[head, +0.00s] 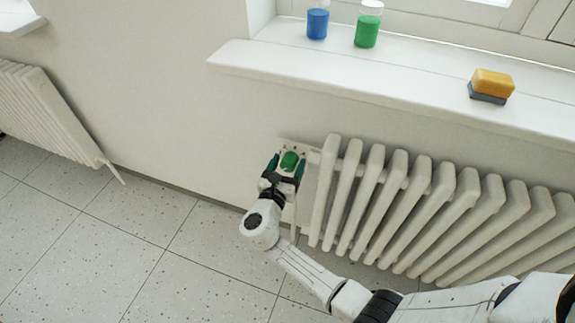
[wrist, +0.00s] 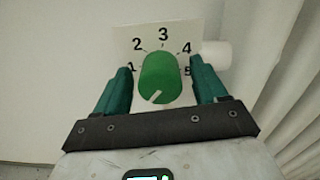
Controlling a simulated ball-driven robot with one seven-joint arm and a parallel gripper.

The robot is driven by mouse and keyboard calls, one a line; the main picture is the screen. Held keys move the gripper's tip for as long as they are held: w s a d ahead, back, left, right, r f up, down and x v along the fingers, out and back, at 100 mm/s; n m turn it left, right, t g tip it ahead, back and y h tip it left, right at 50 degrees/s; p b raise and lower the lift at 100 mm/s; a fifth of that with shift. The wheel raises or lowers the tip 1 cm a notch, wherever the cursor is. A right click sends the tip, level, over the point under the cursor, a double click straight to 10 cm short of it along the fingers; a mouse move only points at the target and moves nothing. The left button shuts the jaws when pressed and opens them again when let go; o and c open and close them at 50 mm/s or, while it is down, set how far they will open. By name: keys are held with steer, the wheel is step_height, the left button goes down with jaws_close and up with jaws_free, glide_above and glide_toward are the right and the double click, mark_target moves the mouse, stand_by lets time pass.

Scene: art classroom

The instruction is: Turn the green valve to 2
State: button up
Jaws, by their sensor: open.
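The green valve (head: 289,161) is a round knob at the left end of the white radiator. In the wrist view the valve (wrist: 160,75) stands in front of a pale plate (wrist: 126,39) numbered 1 to 5 in an arc. A short white mark on the lower part of its face points down and left, below the 1 and away from the 2. My gripper (wrist: 160,67) is open, with one teal finger on each side of the knob. Small gaps show between fingers and knob. In the head view my gripper (head: 286,166) is at the valve.
The white radiator (head: 430,215) is close on the right of the valve. A windowsill (head: 400,92) juts out above, with a blue jar (head: 317,22), a green jar (head: 367,28) and a yellow sponge (head: 491,84). The floor to the left is clear.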

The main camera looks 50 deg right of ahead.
steer(key=c, duration=1)
steer(key=shift+c, duration=0.2)
steer(key=shift+m, duration=0.3)
steer(key=m+b, duration=0.3)
steer(key=shift+f+m, duration=0.25)
steer(key=shift+m, duration=0.15)
steer(key=m+b, duration=0.4)
steer(key=m, duration=0.1)
steer(key=shift+s+f+b, duration=0.1)
steer(key=shift+b, duration=0.25)
steer(key=m+b, duration=0.6)
steer(key=shift+f+m, duration=0.1)
steer(key=shift+m, duration=0.3)
steer(key=shift+m+b, duration=1.65)
steer(key=shift+m, duration=0.25)
